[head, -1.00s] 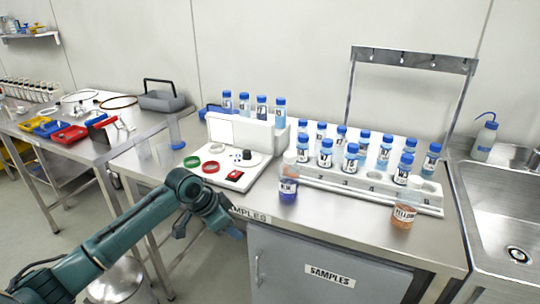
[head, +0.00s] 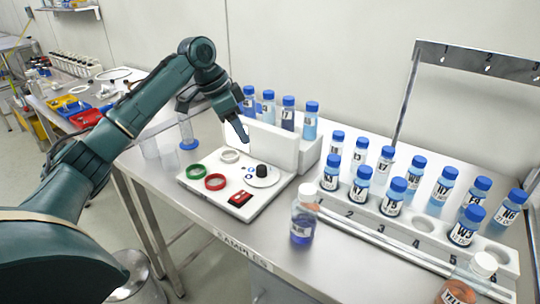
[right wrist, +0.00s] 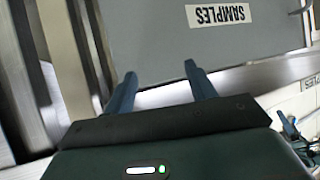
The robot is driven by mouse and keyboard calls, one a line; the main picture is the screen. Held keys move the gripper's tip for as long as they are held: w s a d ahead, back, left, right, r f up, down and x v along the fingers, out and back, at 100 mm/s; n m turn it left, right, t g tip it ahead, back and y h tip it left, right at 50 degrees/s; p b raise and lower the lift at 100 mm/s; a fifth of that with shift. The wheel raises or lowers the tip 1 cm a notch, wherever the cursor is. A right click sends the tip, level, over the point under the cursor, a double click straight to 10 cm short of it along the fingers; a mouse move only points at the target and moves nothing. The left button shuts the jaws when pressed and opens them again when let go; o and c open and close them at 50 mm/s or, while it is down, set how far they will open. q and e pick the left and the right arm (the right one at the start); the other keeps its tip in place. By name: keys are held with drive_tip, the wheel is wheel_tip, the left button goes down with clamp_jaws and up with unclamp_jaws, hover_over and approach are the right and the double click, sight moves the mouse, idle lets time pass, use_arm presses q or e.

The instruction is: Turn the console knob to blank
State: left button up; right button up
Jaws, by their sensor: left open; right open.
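The console (head: 215,197) is a white panel on the bench with a raised back. Its black knob (head: 262,171) stands on a round white dial (head: 270,182) with small blue marks at its left; the pointer and lettering are too small to read. My left gripper (head: 213,119) is open and empty above the back left of the console, apart from the knob. One finger points down behind the knob. My right gripper (right wrist: 162,88) is open and empty in the right wrist view, in front of a grey cabinet door (right wrist: 255,45) marked SAMPLES.
Green (head: 196,172), red (head: 215,182) and white (head: 229,156) rings and a red switch (head: 241,198) share the panel. A white-capped bottle (head: 303,222) stands near the knob's front right.

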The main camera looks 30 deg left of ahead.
use_arm(q)
approach(260, 167)
drive_tip(key=f, duration=0.1)
drive_tip(key=x, duration=0.7)
drive_tip(key=shift+w+d+f, duration=0.15)
drive_tip(key=shift+w+d, duration=0.05)
drive_tip(key=shift+w, duration=0.05)
drive_tip(key=shift+w+d+f, duration=0.1)
drive_tip(key=shift+f, duration=0.25)
use_arm(e)
drive_tip(key=shift+s+f, duration=0.35)
drive_tip(key=shift+s, duration=0.35)
